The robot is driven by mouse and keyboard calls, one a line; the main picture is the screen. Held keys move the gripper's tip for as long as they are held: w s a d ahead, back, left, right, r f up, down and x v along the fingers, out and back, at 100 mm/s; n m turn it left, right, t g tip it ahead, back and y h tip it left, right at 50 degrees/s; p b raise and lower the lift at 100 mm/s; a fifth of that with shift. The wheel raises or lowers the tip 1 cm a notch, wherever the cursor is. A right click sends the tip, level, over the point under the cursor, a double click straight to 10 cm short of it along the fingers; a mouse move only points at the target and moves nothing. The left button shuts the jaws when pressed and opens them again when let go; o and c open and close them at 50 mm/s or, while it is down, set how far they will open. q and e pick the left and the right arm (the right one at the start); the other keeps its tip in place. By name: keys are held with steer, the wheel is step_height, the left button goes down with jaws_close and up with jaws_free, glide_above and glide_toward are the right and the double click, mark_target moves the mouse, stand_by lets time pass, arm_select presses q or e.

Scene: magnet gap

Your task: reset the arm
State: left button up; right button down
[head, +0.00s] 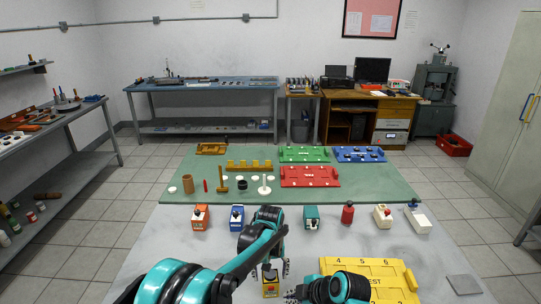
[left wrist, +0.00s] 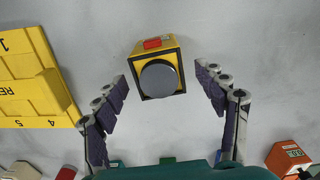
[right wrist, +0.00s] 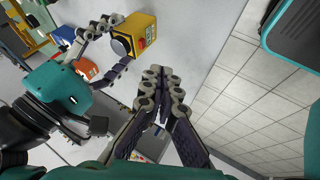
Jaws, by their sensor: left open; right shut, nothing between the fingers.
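My left gripper (left wrist: 161,76) is open, its fingers spread on either side of a small yellow block (left wrist: 155,47) with a dark round face and a red patch. Gaps show between the block and both fingers. In the head view the block (head: 270,284) stands on the grey table near the front edge, partly below my left gripper (head: 268,266). My right gripper (right wrist: 160,75) is shut and empty. In the right wrist view the yellow block (right wrist: 141,34) is past its fingertips, beside the left gripper's fingers. In the head view my right gripper (head: 291,295) is low, right of the block.
A yellow numbered tray (head: 383,267) lies right of the grippers; a grey square pad (head: 465,284) is beyond it. Several coloured blocks, including an orange one (head: 200,217) and a white one (head: 417,219), line the table behind. A green mat (head: 390,185) holds more parts.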

arm_select(q)
step_height(320, 180, up, 6)
steer(key=shift+f, duration=0.1)
steer(key=shift+r, duration=0.35)
steer(key=s+a+r+t, duration=0.3)
steer(key=s+a+r, duration=0.6)
steer(key=s+a, duration=0.15)
steer(key=s+a+f+t, duration=0.1)
steer(key=s+a+t, duration=0.1)
steer(key=s, duration=0.5)
steer(key=s+a+f+m+t, duration=0.1)
steer(key=s+a+t, duration=0.1)
steer(key=s+a, duration=0.3)
steer(key=s, duration=0.2)
steer(key=shift+s+f, duration=0.35)
steer(key=shift+f, duration=0.05)
arm_select(e)
steer(key=s+d+r+m+t+h, duration=0.1)
steer(key=s+d+r+m+h, duration=0.1)
steer(key=s+d+m, duration=0.4)
steer(key=s+d+r+m+h, duration=0.3)
steer(key=s+d+m, duration=0.3)
steer(key=m, duration=0.5)
steer(key=shift+r+m+t, duration=0.3)
steer(key=shift+t, duration=0.1)
